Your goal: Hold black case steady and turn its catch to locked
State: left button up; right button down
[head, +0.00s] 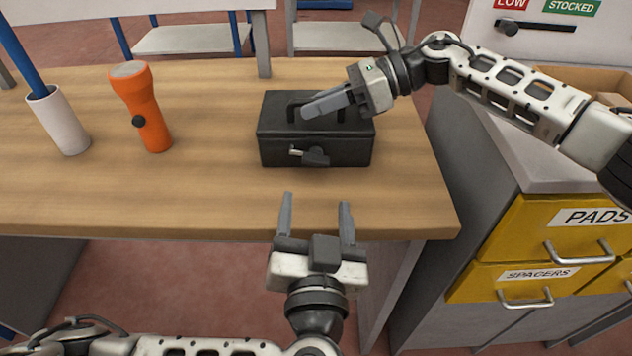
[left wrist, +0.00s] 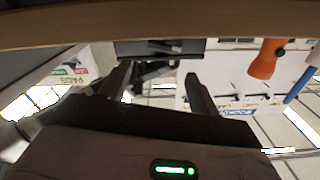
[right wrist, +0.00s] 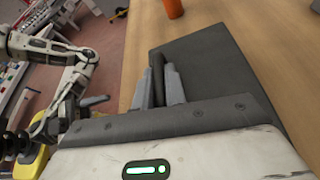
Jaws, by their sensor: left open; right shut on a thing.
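The black case (head: 275,147) stands on the wooden table near its right front part. Its catch (head: 311,155), a dark piece with a light metal lever pointing left, is on the front face. My right gripper (head: 311,109) is over the lid, shut on the case's top handle (right wrist: 158,78). My left gripper (head: 315,203) is open and empty in front of the table edge, below and apart from the catch, fingers pointing at the case. In the left wrist view the case (left wrist: 190,47) shows beyond the open fingers, partly hidden by the table edge.
An orange flashlight (head: 144,110) and a white cup (head: 58,122) holding a blue rod stand on the left of the table (head: 210,180). Yellow drawers (head: 520,226) are at the right. The table front between flashlight and case is clear.

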pick_arm(q)
jog(key=shift+s, duration=1.85)
jog(key=shift+c, duration=0.3)
